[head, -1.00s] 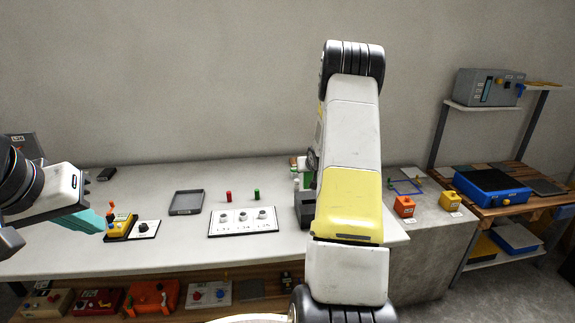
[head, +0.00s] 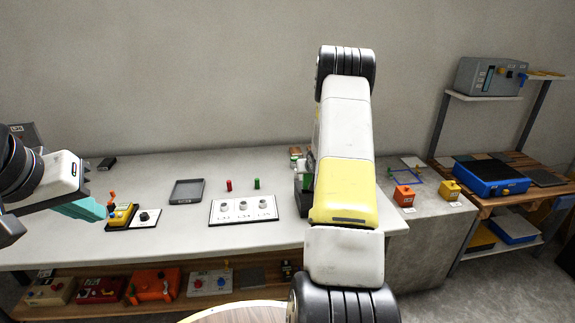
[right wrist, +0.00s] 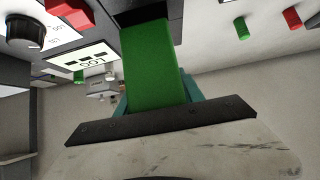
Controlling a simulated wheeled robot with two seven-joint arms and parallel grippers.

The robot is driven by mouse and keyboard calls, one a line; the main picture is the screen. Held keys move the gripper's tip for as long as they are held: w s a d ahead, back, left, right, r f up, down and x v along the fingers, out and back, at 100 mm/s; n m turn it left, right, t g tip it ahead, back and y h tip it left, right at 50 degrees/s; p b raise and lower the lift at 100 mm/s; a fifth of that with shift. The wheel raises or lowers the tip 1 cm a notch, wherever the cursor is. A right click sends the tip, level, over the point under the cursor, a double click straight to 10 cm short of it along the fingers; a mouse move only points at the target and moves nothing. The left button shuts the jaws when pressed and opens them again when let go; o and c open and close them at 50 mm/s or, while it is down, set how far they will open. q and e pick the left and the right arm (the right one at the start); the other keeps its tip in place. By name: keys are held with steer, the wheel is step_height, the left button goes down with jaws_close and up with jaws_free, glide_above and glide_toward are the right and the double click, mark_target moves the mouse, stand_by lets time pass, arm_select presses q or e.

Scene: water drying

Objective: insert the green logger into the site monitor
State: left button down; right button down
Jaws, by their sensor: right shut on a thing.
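In the right wrist view, my right gripper (right wrist: 155,95) has teal fingers shut on the green logger (right wrist: 150,60), a flat green block. The logger's far end meets a dark opening in the site monitor (right wrist: 62,48); how deep it sits cannot be told. The monitor's face shows a LOG label, a black knob and a red button. In the head view, my right arm hides the right gripper and most of the monitor, leaving a dark edge (head: 301,203). My left gripper (head: 88,209), with teal fingers, is at the left beside a yellow device; its opening is unclear.
The yellow device (head: 122,215) is on the table at left. A grey tray (head: 187,191), a red peg (head: 229,185), a green peg (head: 257,183) and a white socket board (head: 243,210) stand mid-table. Orange (head: 404,196) and yellow (head: 450,190) boxes are at right.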

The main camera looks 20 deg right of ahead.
steer(key=shift+a+r, duration=0.4)
steer(key=shift+a, duration=0.05)
steer(key=s+a+r+n+y, duration=0.15)
steer(key=s+a, duration=0.25)
steer(key=a, duration=0.7)
steer(key=s+a+r+n+y, duration=0.1)
steer(key=s+a+r, duration=0.25)
steer(key=a, duration=0.85)
steer(key=w+d+f, duration=0.2)
steer(key=d, duration=0.6)
steer(key=w+d+f+m+h, duration=0.1)
steer(key=w+d+f, duration=0.1)
steer(key=d, duration=0.5)
steer(key=w+d+f+m+h, duration=0.1)
steer(key=w+d+f, duration=0.1)
steer(key=d, duration=0.6)
steer(key=shift+w+d, duration=0.35)
steer(key=shift+w, duration=0.4)
steer(key=shift+d+f+m, duration=0.15)
steer(key=shift+m, duration=0.1)
steer(key=shift+h, duration=0.25)
steer(key=shift+f, duration=0.3)
